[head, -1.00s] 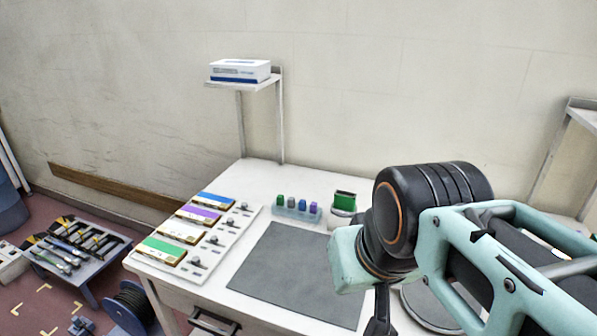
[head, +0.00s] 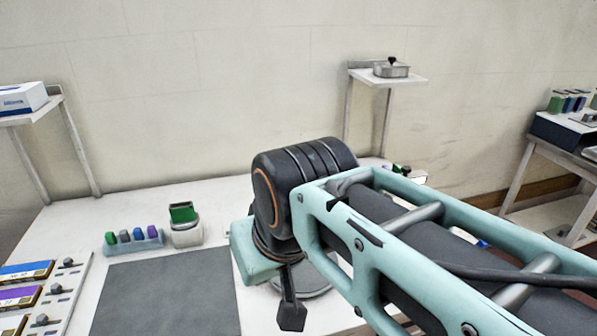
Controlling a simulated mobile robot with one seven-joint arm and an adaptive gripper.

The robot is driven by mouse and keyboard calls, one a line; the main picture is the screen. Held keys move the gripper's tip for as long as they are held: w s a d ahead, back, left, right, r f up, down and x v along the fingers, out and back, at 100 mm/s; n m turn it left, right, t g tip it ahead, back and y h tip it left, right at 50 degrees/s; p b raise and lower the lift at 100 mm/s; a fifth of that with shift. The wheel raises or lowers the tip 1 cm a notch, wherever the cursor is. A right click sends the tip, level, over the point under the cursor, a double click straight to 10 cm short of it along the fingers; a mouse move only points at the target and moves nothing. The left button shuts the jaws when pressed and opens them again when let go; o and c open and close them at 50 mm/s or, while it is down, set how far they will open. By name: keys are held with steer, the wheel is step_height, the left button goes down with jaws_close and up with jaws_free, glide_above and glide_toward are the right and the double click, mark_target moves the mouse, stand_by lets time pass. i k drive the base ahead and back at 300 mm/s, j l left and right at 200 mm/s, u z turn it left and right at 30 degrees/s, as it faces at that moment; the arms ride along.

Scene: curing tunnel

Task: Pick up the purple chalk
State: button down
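The purple chalk (head: 153,231) is a small block at the right end of a row of chalks in a pale blue holder (head: 137,246) on the white table. Blue (head: 138,234), grey (head: 124,236) and green (head: 110,238) chalks stand to its left. My gripper (head: 291,313) shows only as a dark piece below my wrist, right of the holder and apart from it. The rest of it is hidden behind my arm, so its opening cannot be seen. Nothing is seen held.
A white cup with a green block (head: 186,225) stands just right of the holder. A grey mat (head: 165,296) lies in front. Panels with coloured labels (head: 35,297) are at the left. A round grey disc (head: 318,283) lies partly behind my arm.

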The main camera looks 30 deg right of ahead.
mark_target(151, 229)
steer(key=z, duration=1.45)
steer(key=u, duration=1.85)
steer(key=j+z, duration=0.5)
steer(key=k+j+z, duration=0.15)
steer(key=j+z, duration=0.6)
steer(key=j, duration=0.15)
steer(key=i+j+u, duration=0.4)
